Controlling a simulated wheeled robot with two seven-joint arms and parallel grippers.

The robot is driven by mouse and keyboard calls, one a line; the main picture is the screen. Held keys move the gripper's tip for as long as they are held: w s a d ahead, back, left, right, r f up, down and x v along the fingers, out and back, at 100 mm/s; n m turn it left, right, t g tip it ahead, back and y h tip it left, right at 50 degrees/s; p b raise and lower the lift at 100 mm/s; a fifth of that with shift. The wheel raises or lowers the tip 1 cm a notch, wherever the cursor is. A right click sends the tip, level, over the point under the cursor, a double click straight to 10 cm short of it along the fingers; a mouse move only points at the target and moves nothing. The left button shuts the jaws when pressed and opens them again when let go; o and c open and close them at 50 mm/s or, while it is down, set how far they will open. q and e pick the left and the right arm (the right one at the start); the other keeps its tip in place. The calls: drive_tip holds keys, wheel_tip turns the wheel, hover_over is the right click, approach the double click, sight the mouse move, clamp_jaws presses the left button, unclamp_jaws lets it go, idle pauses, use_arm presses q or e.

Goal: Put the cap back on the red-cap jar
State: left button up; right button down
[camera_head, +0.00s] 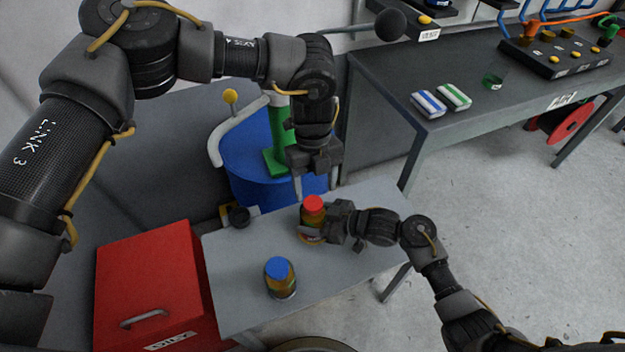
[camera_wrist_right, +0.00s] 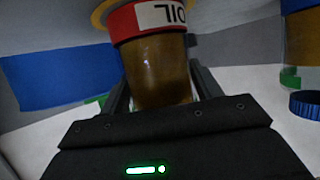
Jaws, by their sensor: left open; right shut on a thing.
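The red-cap jar (camera_head: 312,219) is amber-brown and stands upright at the far part of the small grey table. Its red cap (camera_head: 314,202) shows on top of it; I cannot tell whether it is screwed tight. My right gripper (camera_head: 328,224) is shut around the jar's body from the right. In the right wrist view the jar's brown body (camera_wrist_right: 158,72) is between the fingers, with a red band and a white OIL label; the cap is hidden there. My left gripper (camera_head: 316,184) is open, pointing down just above the cap, with nothing seen between its fingers.
A blue-cap jar (camera_head: 280,278) stands nearer on the grey table (camera_head: 235,285). A red box (camera_head: 150,285) is left of the table, and a blue drum (camera_head: 248,160) is behind it. A workbench (camera_head: 430,75) stands at the back right. The table's left side is mostly clear.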

sight(313, 203)
use_arm(q)
drive_tip(key=shift+a+r+n+t, duration=0.1)
drive_tip(key=shift+n+t, duration=0.8)
drive_tip(key=shift+n, duration=0.3)
drive_tip(key=shift+w+a+n+t, duration=0.15)
drive_tip(key=shift+w+n+t, duration=0.3)
drive_tip(key=shift+n, duration=0.55)
drive_tip(key=shift+w+f, duration=0.1)
drive_tip(key=shift+f, duration=4)
drive_tip(key=shift+c, duration=0.4)
